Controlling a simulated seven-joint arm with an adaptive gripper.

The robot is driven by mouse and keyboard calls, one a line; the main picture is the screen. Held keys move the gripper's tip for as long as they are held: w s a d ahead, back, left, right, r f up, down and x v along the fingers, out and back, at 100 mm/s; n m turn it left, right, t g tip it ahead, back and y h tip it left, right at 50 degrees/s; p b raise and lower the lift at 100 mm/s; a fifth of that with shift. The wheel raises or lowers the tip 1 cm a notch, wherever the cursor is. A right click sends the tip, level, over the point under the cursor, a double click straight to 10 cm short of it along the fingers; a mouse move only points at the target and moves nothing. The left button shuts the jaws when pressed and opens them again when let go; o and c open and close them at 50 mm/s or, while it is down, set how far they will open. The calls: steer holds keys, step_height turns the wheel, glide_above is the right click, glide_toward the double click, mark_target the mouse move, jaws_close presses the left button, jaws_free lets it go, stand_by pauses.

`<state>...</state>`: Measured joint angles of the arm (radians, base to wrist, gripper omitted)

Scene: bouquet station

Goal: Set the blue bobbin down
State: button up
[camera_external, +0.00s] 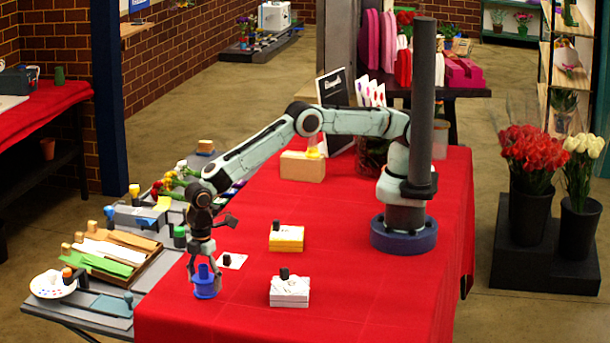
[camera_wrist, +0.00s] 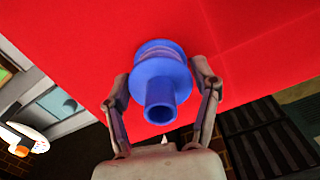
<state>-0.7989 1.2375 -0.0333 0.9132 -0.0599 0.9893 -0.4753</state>
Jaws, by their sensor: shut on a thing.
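The blue bobbin (camera_external: 206,287) is upright at the left front part of the red-covered table (camera_external: 350,300), near its left edge. My gripper (camera_external: 205,272) points down and is shut on the bobbin. In the wrist view the bobbin (camera_wrist: 160,70) sits between the two fingers of my gripper (camera_wrist: 161,82), its hollow tube end facing the camera and red cloth behind it. I cannot tell whether the bobbin's base touches the cloth.
A white block (camera_external: 289,291) and a yellow block (camera_external: 287,239), each with a black knob, stand further right. A wooden tray (camera_external: 115,255) is left of the table. The front cloth is clear.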

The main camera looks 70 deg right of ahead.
mark_target(203, 265)
steer(key=shift+f, duration=0.2)
steer(key=o, duration=1.1)
steer(key=shift+o, duration=0.2)
step_height(203, 265, up, 12)
steer(key=shift+r, duration=0.25)
